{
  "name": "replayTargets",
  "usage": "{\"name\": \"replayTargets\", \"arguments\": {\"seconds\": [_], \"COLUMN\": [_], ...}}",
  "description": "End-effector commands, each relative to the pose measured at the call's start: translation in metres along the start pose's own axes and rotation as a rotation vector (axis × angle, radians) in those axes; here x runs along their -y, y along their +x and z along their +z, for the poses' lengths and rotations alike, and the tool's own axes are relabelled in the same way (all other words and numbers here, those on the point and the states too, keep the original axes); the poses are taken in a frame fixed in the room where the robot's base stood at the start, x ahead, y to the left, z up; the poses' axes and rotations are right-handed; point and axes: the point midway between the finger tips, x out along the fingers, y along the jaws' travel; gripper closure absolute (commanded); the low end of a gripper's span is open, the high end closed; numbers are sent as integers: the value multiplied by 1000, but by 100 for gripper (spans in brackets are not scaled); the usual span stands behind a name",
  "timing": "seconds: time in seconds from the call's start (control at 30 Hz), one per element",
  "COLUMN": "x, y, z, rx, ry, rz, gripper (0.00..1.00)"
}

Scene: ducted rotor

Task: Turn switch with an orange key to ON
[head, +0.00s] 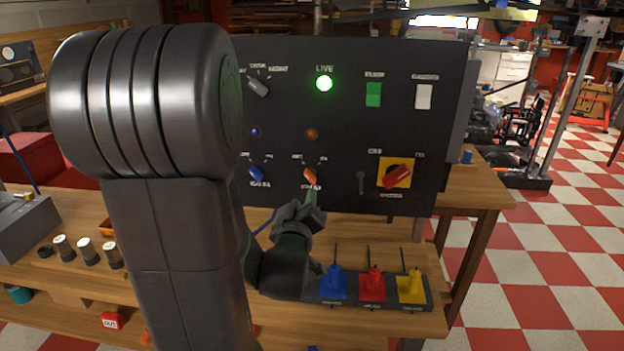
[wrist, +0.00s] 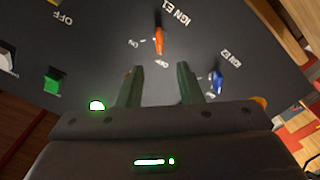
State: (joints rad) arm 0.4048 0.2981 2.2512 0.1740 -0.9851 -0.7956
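The orange key (head: 310,178) sits in its switch in the lower middle of the dark panel (head: 345,120). It also shows at the top centre of the wrist view (wrist: 159,40), near the lettering IGN E1. The small position words beside it are too blurred for me to tell which one it points at. My gripper (head: 312,197) is just below and in front of the key. In the wrist view my gripper (wrist: 160,72) has its two fingers apart with nothing between them. The key is beyond the fingertips, roughly centred between them.
A blue key (head: 256,173) is left of the orange one, and a red rotary switch on a yellow plate (head: 396,173) is to the right. A green lamp (head: 324,83) is lit under LIVE. Blue, red and yellow levers (head: 372,285) stand on a low box in front.

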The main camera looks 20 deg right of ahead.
Motion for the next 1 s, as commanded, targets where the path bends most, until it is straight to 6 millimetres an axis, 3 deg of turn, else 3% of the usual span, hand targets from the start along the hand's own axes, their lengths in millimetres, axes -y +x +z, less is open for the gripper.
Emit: {"name": "replayTargets", "arguments": {"seconds": [0.3, 0.5, 0.7, 1.0], "x": [-2, -1, -1, 0], "y": [58, 87, 100, 101], "z": [-1, -1, 0, 0], "rx": [1, 1, 0, 0], "ry": [1, 0, 0, 1], "rz": [0, 0, 0, 0], "gripper": [67, 67, 67, 69]}}
